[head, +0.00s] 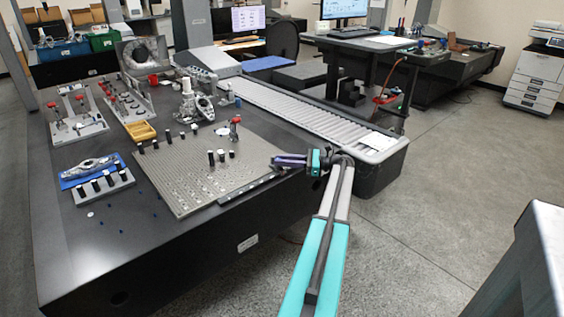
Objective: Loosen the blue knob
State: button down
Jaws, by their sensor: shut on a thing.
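My gripper (276,160) is at the right edge of the granite table, beside the right corner of the perforated plate (180,190). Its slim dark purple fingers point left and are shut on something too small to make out. A small blue piece (237,101) stands near the table's back right edge, behind my gripper and apart from it. I cannot tell for sure that it is the blue knob. A post with a red knob (235,121) stands on the plate, to the left of my gripper.
Several short black posts stand on the plate. Fixtures with red knobs (75,115), a yellow tray (141,131) and a blue tray (70,182) with a metal part are at the left. A slatted guard (300,115) runs along the right. Open floor (450,170) lies right.

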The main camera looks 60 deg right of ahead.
jog(key=c, duration=1.6)
grip_release()
jog(key=shift+w, duration=0.15)
jog(key=shift+o, duration=0.2)
jog(key=shift+s+d, duration=0.1)
jog(key=shift+s, duration=0.1)
jog(key=v, duration=1.3)
jog(key=shift+s, duration=0.25)
jog(key=shift+d, duration=0.1)
